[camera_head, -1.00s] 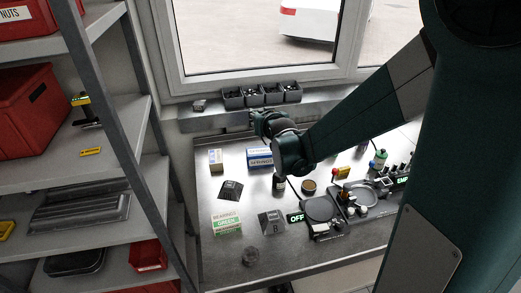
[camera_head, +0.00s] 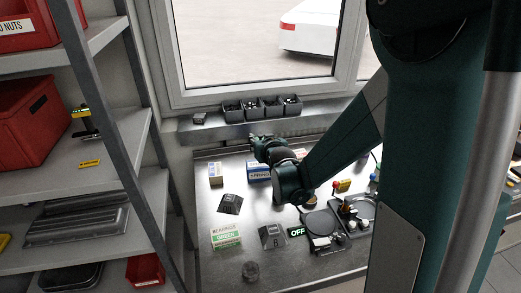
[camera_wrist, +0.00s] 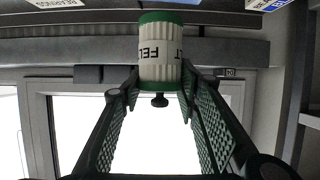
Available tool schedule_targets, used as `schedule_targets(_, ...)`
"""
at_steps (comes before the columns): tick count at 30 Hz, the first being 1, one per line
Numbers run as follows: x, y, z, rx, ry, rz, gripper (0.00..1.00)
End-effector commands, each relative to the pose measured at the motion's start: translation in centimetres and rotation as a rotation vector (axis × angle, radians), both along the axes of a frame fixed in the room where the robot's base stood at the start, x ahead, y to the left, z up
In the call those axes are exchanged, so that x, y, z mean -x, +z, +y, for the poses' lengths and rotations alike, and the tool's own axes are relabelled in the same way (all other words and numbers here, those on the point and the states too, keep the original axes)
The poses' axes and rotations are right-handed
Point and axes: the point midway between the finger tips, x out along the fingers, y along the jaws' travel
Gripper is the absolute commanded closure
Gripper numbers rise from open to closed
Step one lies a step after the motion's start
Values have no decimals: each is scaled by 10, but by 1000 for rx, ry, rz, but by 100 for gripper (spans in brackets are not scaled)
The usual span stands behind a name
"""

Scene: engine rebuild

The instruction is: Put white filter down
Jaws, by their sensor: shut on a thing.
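The white filter (camera_wrist: 160,62) is a ribbed white cylinder with green bands at both ends and dark lettering, partly covered by the fingers. In the wrist view my gripper (camera_wrist: 159,82) is shut on it, with one green-padded finger on each side. A dark knob shows at its lower end in that picture. In the head view my gripper (camera_head: 262,146) is over the back of the metal workbench (camera_head: 205,262), near the window ledge. The filter cannot be made out there.
A small box (camera_head: 215,173) and a blue-white box (camera_head: 258,171) stand at the bench's back. Dark blocks (camera_head: 230,203), a green-white bearings box (camera_head: 226,237) and a round black plate (camera_head: 320,222) lie nearer. Grey bins (camera_head: 262,107) line the ledge.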

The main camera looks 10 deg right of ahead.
Motion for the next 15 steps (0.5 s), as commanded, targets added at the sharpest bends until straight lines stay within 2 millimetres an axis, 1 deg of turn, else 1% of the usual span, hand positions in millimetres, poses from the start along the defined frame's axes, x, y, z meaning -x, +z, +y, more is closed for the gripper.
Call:
schedule_targets(5, 0, -4, 0, 0, 0, 0, 81)
schedule_targets(15, 0, -33, 0, 0, 0, 0, 81)
